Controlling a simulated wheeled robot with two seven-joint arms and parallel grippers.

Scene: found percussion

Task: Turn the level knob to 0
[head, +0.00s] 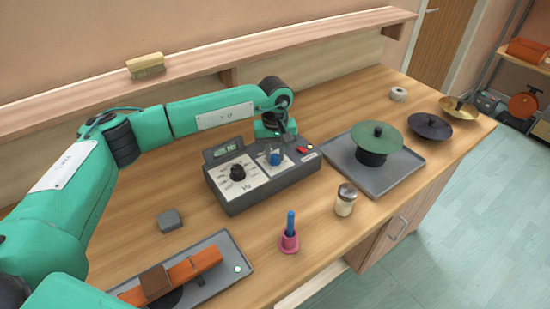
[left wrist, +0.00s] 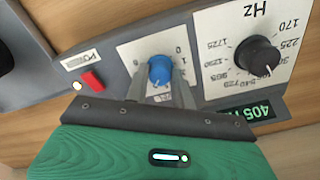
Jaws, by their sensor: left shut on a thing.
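A grey control box (head: 236,207) stands on the workbench. Its blue knob (head: 275,160), on a small white scale plate, is the one my left gripper (head: 277,148) reaches down to from above. In the left wrist view, the blue knob (left wrist: 160,70) sits between the two fingers of my left gripper (left wrist: 161,86), which is shut on it. The scale figures around it are small and partly hidden by the fingers, so I cannot tell the exact setting. My right gripper is not in view.
A black Hz knob (head: 238,172) and a display (left wrist: 262,110) reading 405 lie on one side; a red power switch (left wrist: 92,80) is on the other. A tray (head: 402,178) bears a green disc (head: 377,137). A shaker (head: 346,199) stands in front.

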